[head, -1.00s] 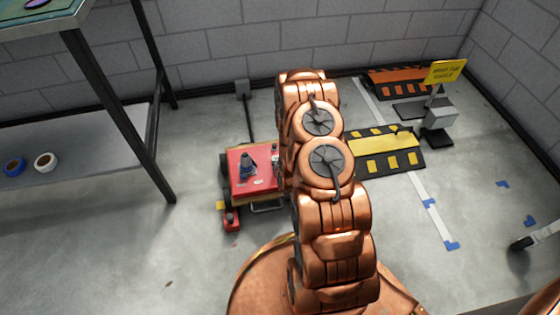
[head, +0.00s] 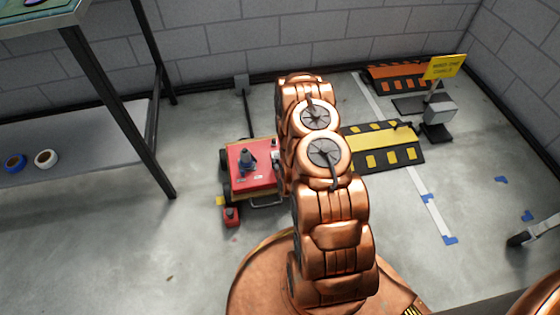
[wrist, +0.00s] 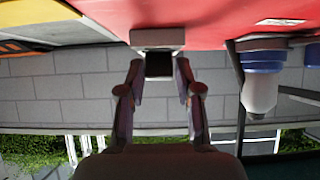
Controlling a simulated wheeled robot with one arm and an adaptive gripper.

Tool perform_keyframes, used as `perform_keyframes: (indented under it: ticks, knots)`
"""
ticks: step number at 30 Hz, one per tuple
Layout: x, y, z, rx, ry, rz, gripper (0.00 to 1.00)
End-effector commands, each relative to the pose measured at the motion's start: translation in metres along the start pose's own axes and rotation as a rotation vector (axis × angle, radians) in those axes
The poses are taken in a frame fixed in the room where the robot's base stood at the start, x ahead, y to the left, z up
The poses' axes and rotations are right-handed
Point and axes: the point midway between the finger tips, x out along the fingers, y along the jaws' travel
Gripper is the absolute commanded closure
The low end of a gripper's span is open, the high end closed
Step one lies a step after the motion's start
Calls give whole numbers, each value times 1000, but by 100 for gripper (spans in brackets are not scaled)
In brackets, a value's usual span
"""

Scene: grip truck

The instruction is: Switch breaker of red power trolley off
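The red power trolley (head: 240,180) stands on the floor left of my arm in the head view; my arm covers its right side. In the wrist view its red top (wrist: 220,20) fills the upper edge, appearing upside down. A light grey block with a dark front, seemingly the breaker (wrist: 157,39), sticks out from the red surface. My gripper (wrist: 158,75) is open, with one finger on each side of the dark part. I cannot tell whether the fingers touch it. My gripper is hidden behind my arm in the head view.
A blue and white plug (wrist: 262,85) stands on the trolley just right of my gripper in the wrist view. A metal table (head: 115,110) is at the left. A yellow-black ramp (head: 385,148) and a yellow sign (head: 444,67) are at the right. Floor is clear in front-left.

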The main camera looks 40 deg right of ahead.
Motion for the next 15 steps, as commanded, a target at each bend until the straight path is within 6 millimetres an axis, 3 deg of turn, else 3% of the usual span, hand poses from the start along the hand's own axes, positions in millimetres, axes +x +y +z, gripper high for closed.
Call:
perform_keyframes:
  ticks: [6, 15]
  knots:
    - [0, 0, -1, 0, 2, 1, 44]
    - [0, 1, -2, 0, 2, 2, 44]
